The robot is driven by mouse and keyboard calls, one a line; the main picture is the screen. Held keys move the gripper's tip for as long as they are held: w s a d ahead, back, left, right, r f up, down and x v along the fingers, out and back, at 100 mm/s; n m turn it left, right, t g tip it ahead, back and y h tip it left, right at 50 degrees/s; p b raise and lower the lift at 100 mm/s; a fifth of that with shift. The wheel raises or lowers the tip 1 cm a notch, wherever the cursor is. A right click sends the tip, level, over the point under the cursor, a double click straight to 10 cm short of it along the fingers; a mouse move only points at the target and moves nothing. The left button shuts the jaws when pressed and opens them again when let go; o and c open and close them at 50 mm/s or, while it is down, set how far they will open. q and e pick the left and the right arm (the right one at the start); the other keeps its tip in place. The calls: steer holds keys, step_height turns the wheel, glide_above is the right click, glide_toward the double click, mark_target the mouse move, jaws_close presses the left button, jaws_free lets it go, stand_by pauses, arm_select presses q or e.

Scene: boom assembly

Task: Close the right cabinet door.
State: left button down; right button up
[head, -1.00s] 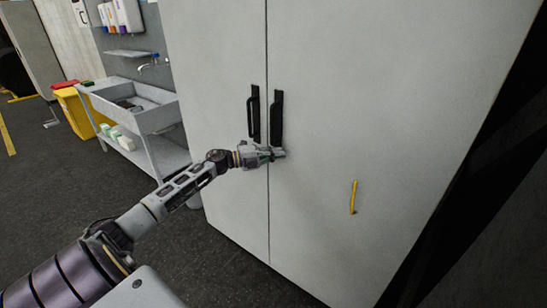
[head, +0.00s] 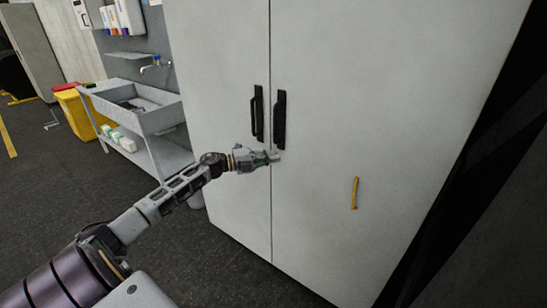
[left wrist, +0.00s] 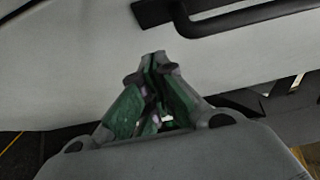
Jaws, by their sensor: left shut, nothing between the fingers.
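The tall light-grey cabinet fills the middle of the head view. Its right door (head: 380,110) and left door (head: 220,90) look flush, with a thin dark seam between them. The right door's black handle (head: 280,118) stands just right of the seam; the left door's handle (head: 258,114) is left of it. My left gripper (head: 275,156) is shut and empty, at the seam just below the handles. I cannot tell whether it touches the door. In the left wrist view its closed fingertips (left wrist: 154,60) lie before the pale door surface, below a black handle (left wrist: 230,20). My right gripper is not in view.
A yellow bar-shaped item (head: 355,193) is on the right door's face. A grey sink table (head: 140,105) and a yellow bin (head: 77,110) stand left of the cabinet. The dark floor (head: 70,185) left of the cabinet is mostly clear.

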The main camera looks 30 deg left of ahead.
arm_select(q)
steer(key=v, duration=0.9)
steer(key=shift+w+a, duration=0.25)
steer(key=shift+a, duration=0.15)
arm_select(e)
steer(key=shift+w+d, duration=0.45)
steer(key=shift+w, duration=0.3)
